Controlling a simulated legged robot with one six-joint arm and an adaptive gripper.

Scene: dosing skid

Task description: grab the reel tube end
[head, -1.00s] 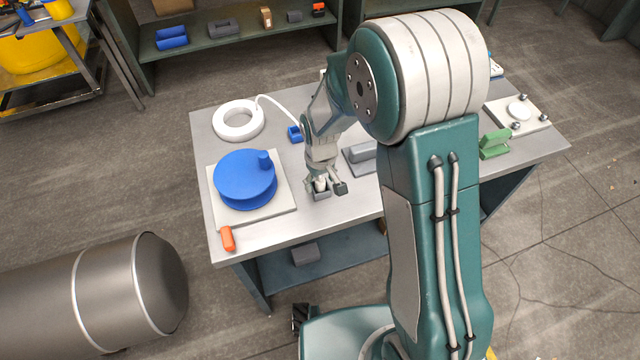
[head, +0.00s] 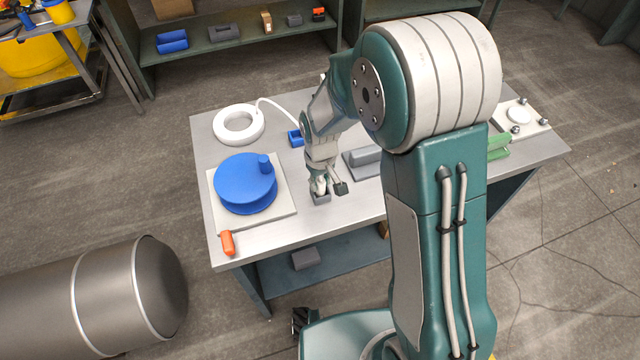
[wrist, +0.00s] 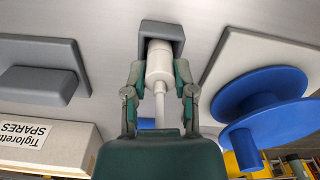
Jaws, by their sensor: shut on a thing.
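My gripper (wrist: 160,91) is shut on a white cylindrical piece (wrist: 159,62), one finger on each side of it. A thin white stem runs from the piece back toward my palm. Its far end sits at a grey block holder (wrist: 163,32); I cannot tell how deep. In the head view my gripper (head: 329,186) is low over the table, at the grey holder (head: 321,199). The blue reel (head: 243,178) lies on a pale plate (head: 284,206) to the left.
An orange handle (head: 228,243) lies at the table's front left. A grey block (head: 362,160) stands right of my gripper. A green bracket (head: 497,146) and a plate with a white disc (head: 519,115) are farther right.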

